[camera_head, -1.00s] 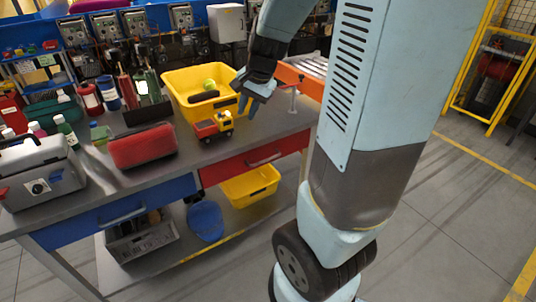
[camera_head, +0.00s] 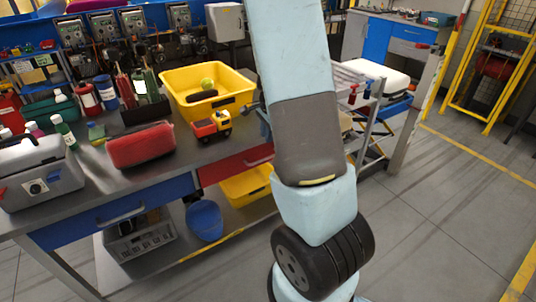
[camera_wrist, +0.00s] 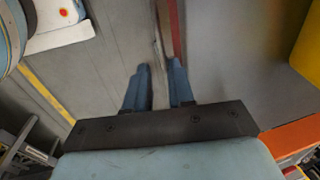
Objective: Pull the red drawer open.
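The red drawer (camera_head: 222,168) is under the bench top, right of the blue drawer. Its front looks flush with the bench, and my arm covers its right part. Part of its handle (camera_head: 260,156) shows beside my arm. My gripper is mostly hidden behind my arm in the head view. In the wrist view my gripper (camera_wrist: 159,66) is open, its two blue fingers apart and pointing at the bench edge. A thin pale bar, which looks like the handle (camera_wrist: 157,45), lies ahead of the finger gap beside the red drawer front (camera_wrist: 174,25). I cannot tell whether they touch.
The bench top holds a toy truck (camera_head: 211,125), a yellow bin (camera_head: 239,84), a red case (camera_head: 141,145) and a grey toolbox (camera_head: 45,185). A yellow bin (camera_head: 248,184) and a blue bucket (camera_head: 204,220) are on the lower shelf. The floor at right is clear.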

